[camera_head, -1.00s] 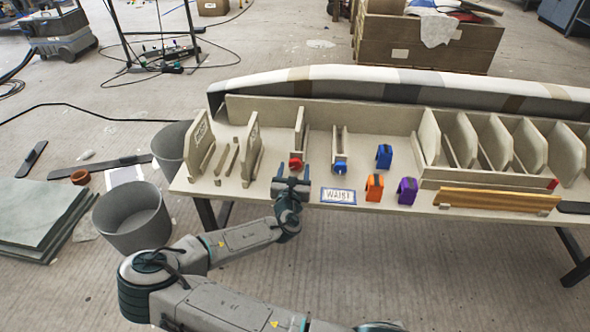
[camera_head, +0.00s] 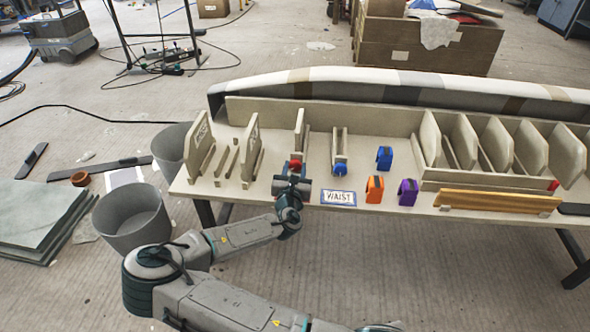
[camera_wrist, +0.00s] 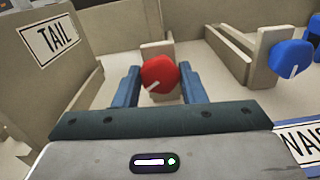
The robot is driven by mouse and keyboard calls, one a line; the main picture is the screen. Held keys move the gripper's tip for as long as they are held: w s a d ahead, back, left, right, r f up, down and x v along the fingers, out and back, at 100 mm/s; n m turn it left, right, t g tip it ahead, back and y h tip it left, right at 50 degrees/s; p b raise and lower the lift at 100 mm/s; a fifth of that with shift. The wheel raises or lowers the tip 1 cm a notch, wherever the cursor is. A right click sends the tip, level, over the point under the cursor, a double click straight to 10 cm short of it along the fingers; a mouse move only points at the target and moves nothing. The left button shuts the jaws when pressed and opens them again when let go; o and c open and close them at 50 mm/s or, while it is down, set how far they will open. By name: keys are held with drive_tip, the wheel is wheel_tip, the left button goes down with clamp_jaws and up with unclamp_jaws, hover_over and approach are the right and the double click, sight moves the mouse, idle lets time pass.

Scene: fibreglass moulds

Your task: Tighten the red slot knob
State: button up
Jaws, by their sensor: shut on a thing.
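The red slot knob (camera_head: 296,164) is on the front end of a narrow upright slot (camera_head: 300,127) on the table. In the wrist view the red knob (camera_wrist: 160,72) is faceted, with a short white line slanting to its lower left. My gripper (camera_head: 294,173) is at the knob from the front, with one blue finger on each side of it. In the wrist view my gripper (camera_wrist: 160,84) is shut on the knob. The knob's contact sides are partly hidden.
A blue knob (camera_head: 340,169) sits on the slot just right. Blue (camera_head: 384,157), orange (camera_head: 374,188) and purple (camera_head: 407,192) blocks stand farther right. The WAIST label (camera_head: 338,197) lies in front. A TAIL panel (camera_wrist: 62,52) stands left. A grey bin (camera_head: 133,222) is on the floor.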

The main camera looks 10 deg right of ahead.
drive_tip(key=shift+m, duration=2.8)
drive_tip(key=o, duration=1)
drive_tip(key=shift+s, duration=0.1)
drive_tip(key=p+v, duration=0.1)
drive_tip(key=v, duration=1.2)
drive_tip(key=shift+s+p, duration=0.35)
drive_tip(key=shift+p, duration=0.05)
drive_tip(key=shift+a, duration=0.1)
